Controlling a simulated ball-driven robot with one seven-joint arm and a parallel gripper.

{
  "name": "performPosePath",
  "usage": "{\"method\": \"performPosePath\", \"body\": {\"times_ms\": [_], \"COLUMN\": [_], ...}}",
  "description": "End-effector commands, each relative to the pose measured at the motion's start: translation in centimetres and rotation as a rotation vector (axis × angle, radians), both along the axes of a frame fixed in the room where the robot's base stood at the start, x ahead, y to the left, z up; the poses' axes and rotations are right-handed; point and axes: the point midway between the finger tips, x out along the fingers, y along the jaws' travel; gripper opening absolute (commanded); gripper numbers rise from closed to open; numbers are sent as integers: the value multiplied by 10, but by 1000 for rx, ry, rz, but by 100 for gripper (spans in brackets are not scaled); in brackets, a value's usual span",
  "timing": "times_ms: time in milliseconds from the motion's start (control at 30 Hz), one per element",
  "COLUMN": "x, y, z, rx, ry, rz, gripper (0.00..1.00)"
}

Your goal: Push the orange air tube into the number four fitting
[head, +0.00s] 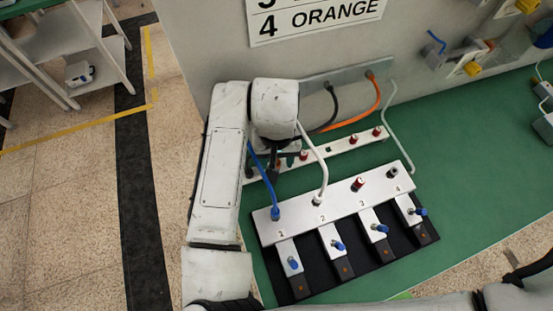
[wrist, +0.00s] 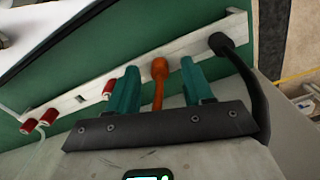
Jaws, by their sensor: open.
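The orange air tube (head: 376,100) arcs down from a bracket on the wall, and its lower part is hidden behind my arm in the head view. In the wrist view the orange tube (wrist: 159,85) has its end at the white rail, between my two teal fingers. My gripper (wrist: 157,88) is open, with a finger on each side of the tube and gaps visible. In the head view my gripper (head: 287,160) is mostly hidden by my wrist. The number four fitting (head: 393,173) is at the right end of the white numbered block (head: 335,206), grey and uncapped.
A blue tube (head: 273,190) is at fitting 1 and a white tube (head: 322,175) at fitting 2. Fitting 3 has a red cap (head: 358,184). A black tube (wrist: 250,85) ends on the rail (wrist: 70,100) right of the fingers. Red caps (wrist: 36,120) stand left. Blue-knobbed valves line the front.

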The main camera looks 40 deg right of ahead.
Motion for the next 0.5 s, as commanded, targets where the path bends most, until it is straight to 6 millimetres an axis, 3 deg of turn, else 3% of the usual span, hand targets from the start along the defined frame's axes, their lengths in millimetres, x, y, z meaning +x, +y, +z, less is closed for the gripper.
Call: {"method": "performPosePath", "body": {"times_ms": [333, 500], "x": [0, 0], "y": [0, 0], "z": [-9, -9], "rx": [0, 0], "ry": [0, 0], "rz": [0, 0], "gripper": [51, 35]}}
